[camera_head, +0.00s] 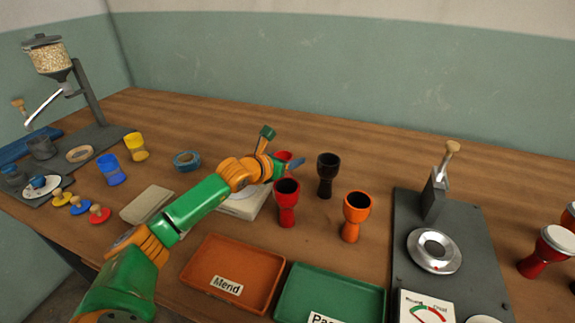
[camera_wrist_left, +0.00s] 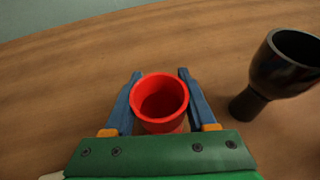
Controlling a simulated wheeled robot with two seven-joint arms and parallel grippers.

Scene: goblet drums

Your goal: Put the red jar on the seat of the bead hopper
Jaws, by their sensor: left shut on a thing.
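The red jar (camera_wrist_left: 158,98) is between the two blue fingers of my left gripper (camera_wrist_left: 160,100) in the wrist view, its open mouth facing the camera. The gripper is shut on it. In the head view only a little red of the jar (camera_head: 283,156) shows beside my left gripper (camera_head: 288,163), behind the red goblet drum. I cannot tell if the jar touches the table. The bead hopper (camera_head: 50,58) stands at the far left, with a chute and dark base plate (camera_head: 105,137). A tan ring (camera_head: 80,153) on this plate looks like its seat and is empty. My right gripper is not in view.
A black goblet (camera_head: 327,175), also in the wrist view (camera_wrist_left: 285,65), a red goblet (camera_head: 287,202) and an orange one (camera_head: 356,215) stand nearby. Trays (camera_head: 200,277) are in front.

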